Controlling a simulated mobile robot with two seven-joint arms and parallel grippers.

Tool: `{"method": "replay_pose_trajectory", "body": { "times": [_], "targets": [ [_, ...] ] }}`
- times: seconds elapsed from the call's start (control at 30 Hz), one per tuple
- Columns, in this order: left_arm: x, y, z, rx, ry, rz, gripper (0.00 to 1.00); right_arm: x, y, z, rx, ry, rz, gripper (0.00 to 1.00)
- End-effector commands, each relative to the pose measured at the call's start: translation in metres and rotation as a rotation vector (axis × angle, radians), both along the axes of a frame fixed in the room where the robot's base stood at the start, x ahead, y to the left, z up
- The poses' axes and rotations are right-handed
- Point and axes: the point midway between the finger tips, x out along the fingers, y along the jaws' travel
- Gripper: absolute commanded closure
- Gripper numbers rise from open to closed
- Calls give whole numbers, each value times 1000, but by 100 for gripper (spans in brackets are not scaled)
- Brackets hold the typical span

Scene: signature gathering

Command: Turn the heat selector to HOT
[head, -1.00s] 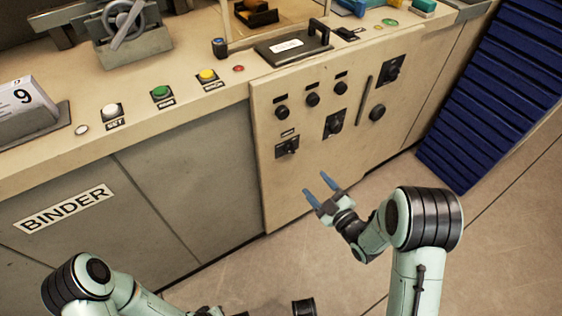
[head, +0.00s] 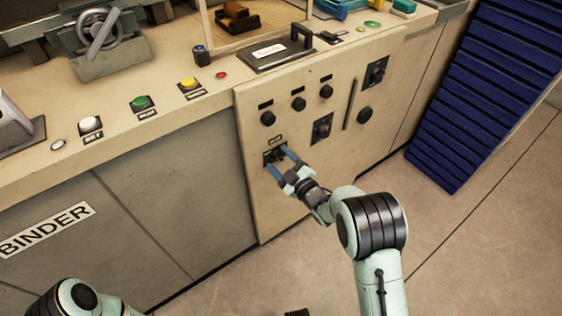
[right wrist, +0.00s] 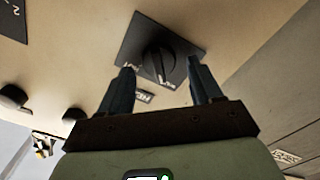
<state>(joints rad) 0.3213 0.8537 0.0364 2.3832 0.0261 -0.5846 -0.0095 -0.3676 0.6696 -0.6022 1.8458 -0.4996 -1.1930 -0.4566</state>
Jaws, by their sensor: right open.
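The heat selector (head: 274,155) is a black rotary knob on a dark square plate, low on the left of the beige control panel. In the right wrist view the knob (right wrist: 159,64) stands between my fingers, with a pale marking on it. Its plate (right wrist: 140,42) has small lettering that I cannot read clearly, and a small label lies beside it. My right gripper (head: 278,156) is open, one finger on each side of the knob. I cannot tell whether the fingers touch it. Of my left arm only a part shows at the lower left; its gripper is not in view.
The panel (head: 300,190) carries several other black knobs, another knob plate (head: 322,128) to the right and a vertical slot. Green (head: 140,103), yellow and white buttons sit on the counter above. A blue slatted stack (head: 480,100) stands right. The floor is clear.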

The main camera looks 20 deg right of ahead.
Motion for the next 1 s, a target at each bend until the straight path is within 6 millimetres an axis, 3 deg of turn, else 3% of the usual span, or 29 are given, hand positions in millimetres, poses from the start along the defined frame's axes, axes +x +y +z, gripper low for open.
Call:
{"method": "replay_pose_trajectory", "body": {
  "times": [0.27, 0.43, 0.47, 0.77, 1.0],
  "targets": [
    [1, 0, 0, 1, -3, 1, 100, 2, 0, 0, 0, 1, -1, 36],
    [1, 0, 0, 1, -3, 1, 100, 1, 0, 0, 0, 1, -1, 88],
    [1, 0, 0, 1, -3, 1, 100, 1, 0, 0, 0, 1, -1, 90],
    [3, 1, -2, 4, -7, 3, 100, 1, 0, 0, 28, 11, -1, 90],
    [13, 7, -9, 17, -33, 14, 100, 2, -2, -1, 146, 53, -3, 90]
  ]
}}
